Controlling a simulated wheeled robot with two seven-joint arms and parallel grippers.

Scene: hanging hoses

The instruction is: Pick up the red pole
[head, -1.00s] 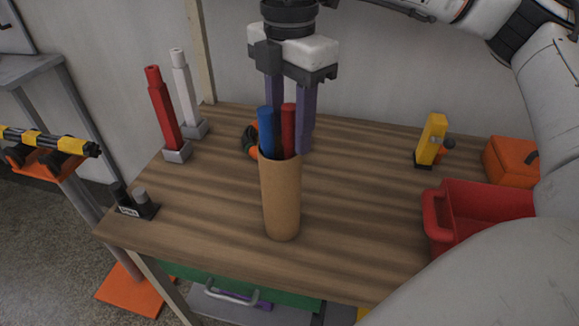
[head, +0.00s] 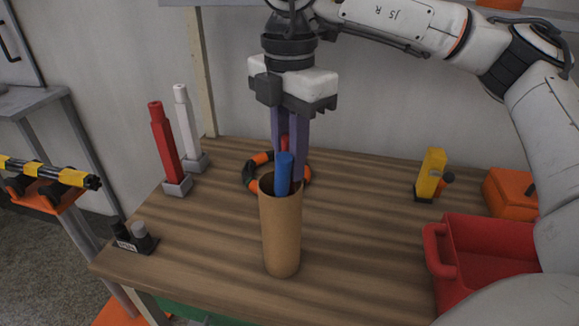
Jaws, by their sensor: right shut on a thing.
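A brown cardboard tube (head: 281,235) stands upright on the wooden table. A blue pole (head: 284,174) sticks out of its top, in front of a red pole (head: 284,141), which shows only in a small part. My right gripper (head: 290,150) points straight down above the tube, its purple fingers shut on the red pole. The blue pole hides the lower part of the grip. Another red pole (head: 163,143) stands upright in a grey holder at the table's left, next to a white pole (head: 187,123). My left gripper is not in view.
An orange and black ring (head: 250,173) lies behind the tube. A red bin (head: 485,255), an orange box (head: 512,191) and a yellow device (head: 431,174) are at the right. A small black stand (head: 135,240) is at the left corner. The table between tube and bin is clear.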

